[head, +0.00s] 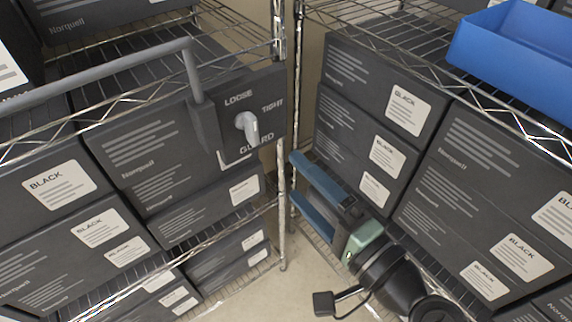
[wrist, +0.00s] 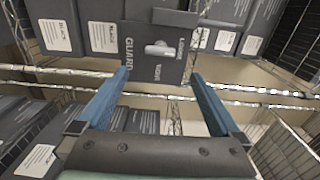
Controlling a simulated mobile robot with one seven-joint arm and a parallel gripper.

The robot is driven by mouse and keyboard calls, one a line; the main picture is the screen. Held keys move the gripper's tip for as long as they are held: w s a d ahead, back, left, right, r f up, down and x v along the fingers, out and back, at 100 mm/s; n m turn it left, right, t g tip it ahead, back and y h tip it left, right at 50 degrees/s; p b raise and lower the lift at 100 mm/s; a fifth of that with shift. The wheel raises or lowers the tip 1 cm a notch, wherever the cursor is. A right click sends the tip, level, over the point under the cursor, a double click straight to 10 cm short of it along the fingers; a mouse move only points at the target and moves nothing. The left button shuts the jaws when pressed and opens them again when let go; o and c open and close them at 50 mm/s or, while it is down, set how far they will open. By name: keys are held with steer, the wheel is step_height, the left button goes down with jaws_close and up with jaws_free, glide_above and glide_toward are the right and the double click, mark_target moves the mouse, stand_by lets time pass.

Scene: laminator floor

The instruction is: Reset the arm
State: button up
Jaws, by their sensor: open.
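My gripper (head: 305,187) is at the centre right of the head view, with its two blue fingers apart and nothing between them. In the wrist view the open fingers (wrist: 158,100) reach up toward a dark control box (wrist: 158,45). In the head view this box (head: 208,122) is marked LOOSE, TIGHT and GUARD and carries a white knob (head: 246,127), which points down and slightly right. The knob also shows in the wrist view (wrist: 160,49). The fingers are apart from the box, to its lower right in the head view.
Wire shelves with dark boxes (head: 145,155) stand on the left, and more boxes (head: 375,135) stand on the right, close beside my arm. A grey bar (head: 100,75) runs left from the control box. A blue bin (head: 515,50) sits at upper right. Some floor (head: 265,295) is clear below.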

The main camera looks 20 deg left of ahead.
steer(key=shift+s+d, duration=0.25)
steer(key=shift+d, duration=0.05)
stand_by(0.4)
steer(key=w+d+r+n+t+h, duration=0.1)
steer(key=w+r+n+t+h, duration=0.25)
steer(key=r, duration=0.55)
steer(key=w+d+r+n+t+h, duration=0.15)
steer(key=w+r+t+h, duration=0.25)
steer(key=r, duration=0.6)
steer(key=s+d+r+t+h+p, duration=0.1)
steer(key=s+r+t+h+p, duration=0.1)
steer(key=r, duration=0.9)
steer(key=s+r+n+t+h+p, duration=0.1)
steer(key=s+r+t+p, duration=0.3)
steer(key=r, duration=0.7)
steer(key=s+d+r+n+t+h+p, duration=0.1)
steer(key=s+r+t+h+p, duration=0.2)
steer(key=r+p, duration=0.3)
step_height(320, 180, up, 5)
steer(key=shift+s+d+r+h, duration=0.1)
steer(key=shift+s+d+h, duration=0.25)
steer(key=shift+s, duration=0.55)
